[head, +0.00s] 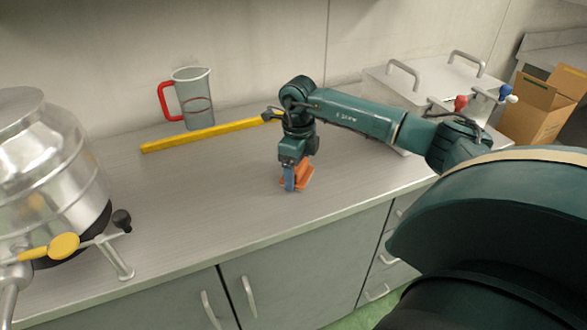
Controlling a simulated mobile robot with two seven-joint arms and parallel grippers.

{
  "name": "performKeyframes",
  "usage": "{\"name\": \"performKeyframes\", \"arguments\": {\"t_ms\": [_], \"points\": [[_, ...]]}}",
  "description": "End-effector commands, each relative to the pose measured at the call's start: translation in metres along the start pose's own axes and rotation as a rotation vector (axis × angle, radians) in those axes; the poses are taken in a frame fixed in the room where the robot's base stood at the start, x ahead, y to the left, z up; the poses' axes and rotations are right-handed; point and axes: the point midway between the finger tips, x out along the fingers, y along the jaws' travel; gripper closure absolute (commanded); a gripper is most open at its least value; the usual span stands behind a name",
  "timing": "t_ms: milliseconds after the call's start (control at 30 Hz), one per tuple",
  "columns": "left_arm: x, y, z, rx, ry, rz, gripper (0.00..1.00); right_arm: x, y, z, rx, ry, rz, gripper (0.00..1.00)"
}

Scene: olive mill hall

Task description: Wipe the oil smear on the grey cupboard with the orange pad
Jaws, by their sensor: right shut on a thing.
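The grey cupboard (185,304) runs across the view, with a long flat top and doors with bar handles on its front. My right gripper (290,184) points down over the middle of the top, near its front edge. It is shut on the orange pad (307,176), which is partly hidden behind the fingers. The pad is at or just above the surface; I cannot tell if it touches. I cannot make out the oil smear; the gripper and pad may cover part of the top. My left gripper is not in view.
A shiny metal vessel (48,170) stands at left. A lidded metal box (433,80) is behind my right arm, a cardboard box (540,105) at far right. The top's left-centre is clear.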

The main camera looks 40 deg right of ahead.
Motion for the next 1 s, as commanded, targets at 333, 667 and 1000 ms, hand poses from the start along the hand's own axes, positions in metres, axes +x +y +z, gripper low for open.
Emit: {"name": "performKeyframes", "arguments": {"t_ms": [333,667,1000], "points": [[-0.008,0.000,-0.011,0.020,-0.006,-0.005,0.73,-0.030,-0.008,-0.008,0.004,0.001,-0.002,0.45],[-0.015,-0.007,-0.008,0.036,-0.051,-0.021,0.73,-0.059,-0.014,-0.014,0.009,0.000,-0.001,0.45],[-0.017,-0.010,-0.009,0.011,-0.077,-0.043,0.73,-0.082,-0.019,-0.019,0.013,0.000,-0.001,0.45]]}}
